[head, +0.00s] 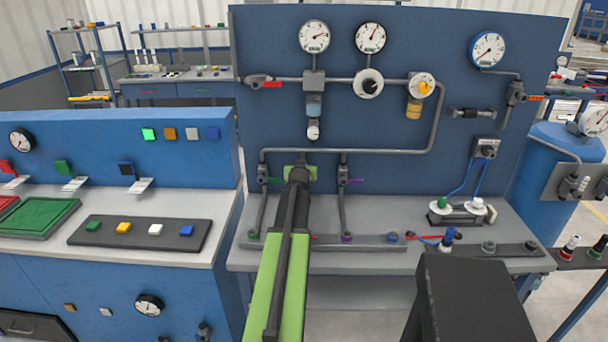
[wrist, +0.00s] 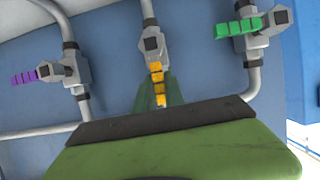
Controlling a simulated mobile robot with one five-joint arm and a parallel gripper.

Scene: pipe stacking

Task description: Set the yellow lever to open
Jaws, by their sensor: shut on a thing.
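In the wrist view the yellow lever (wrist: 158,88) sticks out from a grey valve (wrist: 152,45) on a pipe, at the middle of the picture. It points down the picture, toward my gripper. My gripper (wrist: 159,100) has its dark green fingers on both sides of the lever and is shut on it. In the head view my gripper (head: 300,172) is in front of the blue panel, at the lower pipes. There my own arm hides the yellow lever, its valve and the fingertips.
Valves with a purple lever (wrist: 24,78) and a green lever (wrist: 238,27) flank the yellow one in the wrist view. In the head view, pipes and gauges (head: 314,37) cover the blue panel (head: 270,40). A grey bench (head: 400,262) stands below.

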